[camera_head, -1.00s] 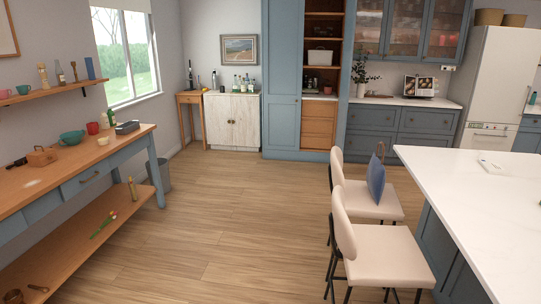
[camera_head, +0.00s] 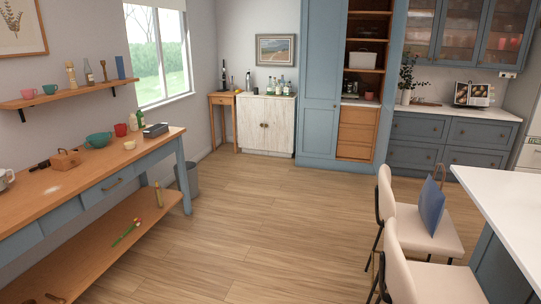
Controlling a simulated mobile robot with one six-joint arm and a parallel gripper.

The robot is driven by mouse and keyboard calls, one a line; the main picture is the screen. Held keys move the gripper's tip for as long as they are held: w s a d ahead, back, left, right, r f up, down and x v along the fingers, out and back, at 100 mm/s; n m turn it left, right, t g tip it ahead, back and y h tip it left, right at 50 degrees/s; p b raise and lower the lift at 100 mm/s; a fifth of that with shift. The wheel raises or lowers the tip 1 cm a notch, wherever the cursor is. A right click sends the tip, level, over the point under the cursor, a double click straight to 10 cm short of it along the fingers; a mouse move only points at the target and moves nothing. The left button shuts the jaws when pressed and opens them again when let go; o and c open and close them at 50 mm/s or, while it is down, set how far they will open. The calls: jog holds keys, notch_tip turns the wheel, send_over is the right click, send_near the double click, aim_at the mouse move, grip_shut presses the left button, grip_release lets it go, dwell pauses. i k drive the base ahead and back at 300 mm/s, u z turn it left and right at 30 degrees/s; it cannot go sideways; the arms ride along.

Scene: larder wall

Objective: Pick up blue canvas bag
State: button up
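The blue canvas bag (camera_head: 431,207) stands upright on the cream seat of the farther chair (camera_head: 413,231), at the right of the head view. Its brown handle (camera_head: 441,172) sticks up above it. The chair's backrest is to the left of the bag, and the bag is apart from the white island top. My gripper does not show in this view.
The white island (camera_head: 510,205) is at the right, with a nearer cream chair (camera_head: 405,265) beside it. A wooden side table (camera_head: 150,146) with a lower shelf lines the left wall. A grey bin (camera_head: 190,178) stands at its far end. The wooden floor (camera_head: 270,225) between is clear.

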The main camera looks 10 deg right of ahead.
aim_at(432, 198)
jog(key=u, duration=0.05)
jog(key=i, duration=1.75)
jog(key=z, duration=0.5)
jog(key=i, duration=0.75)
jog(key=z, duration=0.7)
jog(key=i, duration=0.7)
jog(key=z, duration=0.25)
